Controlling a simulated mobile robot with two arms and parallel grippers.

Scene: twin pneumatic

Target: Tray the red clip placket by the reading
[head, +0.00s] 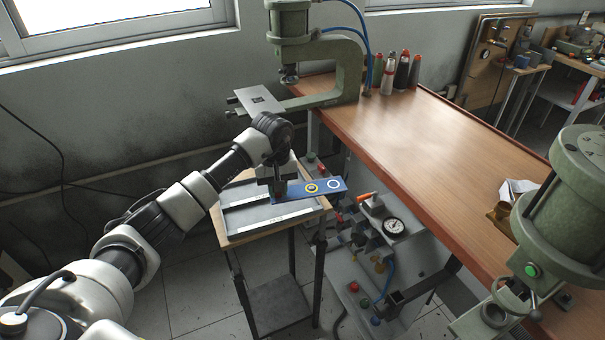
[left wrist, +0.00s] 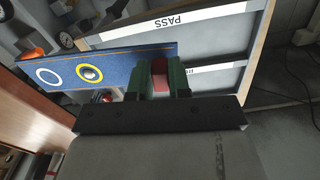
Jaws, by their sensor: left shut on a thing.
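A blue placket (head: 325,186) with a yellow ring and a white ring extends to the right from my left gripper (head: 279,190). In the left wrist view the placket (left wrist: 118,68) has a shiny stud inside its yellow ring. The green fingers of my left gripper (left wrist: 161,78) are shut on a red piece (left wrist: 160,68) at the placket's end. The grey tray (head: 240,222) lies beneath, and the placket's far end reaches past its right edge. One label strip (left wrist: 178,20) reads PASS; the other (left wrist: 215,70) is partly hidden. My right gripper is out of view.
The tray sits on a small stand. A round dial gauge (head: 393,226) and fittings stand right of it, below the wooden bench (head: 430,120). Green presses stand behind (head: 347,70) and at right (head: 560,220).

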